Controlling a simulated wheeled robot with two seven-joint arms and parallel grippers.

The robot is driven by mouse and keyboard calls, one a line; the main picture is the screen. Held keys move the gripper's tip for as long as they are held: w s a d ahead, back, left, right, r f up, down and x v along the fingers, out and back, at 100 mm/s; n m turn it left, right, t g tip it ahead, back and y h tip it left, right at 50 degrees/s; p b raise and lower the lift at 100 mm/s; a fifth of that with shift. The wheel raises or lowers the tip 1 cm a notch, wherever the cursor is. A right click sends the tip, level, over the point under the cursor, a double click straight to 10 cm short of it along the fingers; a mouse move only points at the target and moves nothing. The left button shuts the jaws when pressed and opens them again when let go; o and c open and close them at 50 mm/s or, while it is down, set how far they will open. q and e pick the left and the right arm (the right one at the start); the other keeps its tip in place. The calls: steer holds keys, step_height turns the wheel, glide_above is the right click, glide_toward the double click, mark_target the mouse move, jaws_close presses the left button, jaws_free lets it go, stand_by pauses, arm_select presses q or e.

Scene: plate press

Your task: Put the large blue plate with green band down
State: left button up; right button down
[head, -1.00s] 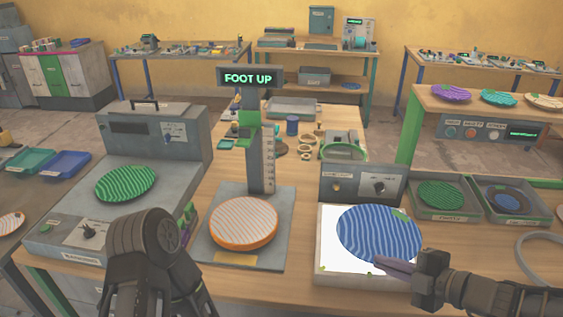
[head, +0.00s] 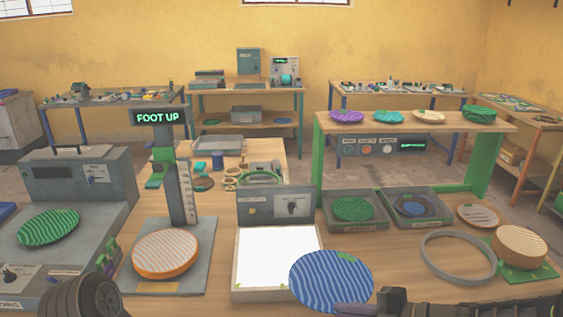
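The large blue plate with wavy light stripes and a green patch at its rim (head: 331,280) is at the lower middle of the head view. My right gripper (head: 350,308) is at the plate's near edge and appears shut on it. The plate overlaps the right front corner of the white lit panel (head: 275,256). Its gap above the bench is hard to tell. Only a dark part of my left arm shows at the lower left; the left gripper is not in view.
An orange striped plate (head: 165,252) sits under the FOOT UP gauge (head: 158,117). Two grey trays hold a green plate (head: 353,209) and a blue plate (head: 411,208).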

steer(key=s+d+f+m+t, duration=0.1)
steer(key=s+d+f, duration=0.1)
steer(key=d+f, duration=0.4)
steer(key=shift+h, duration=0.4)
steer(key=shift+w+d, duration=0.1)
stand_by(0.6)
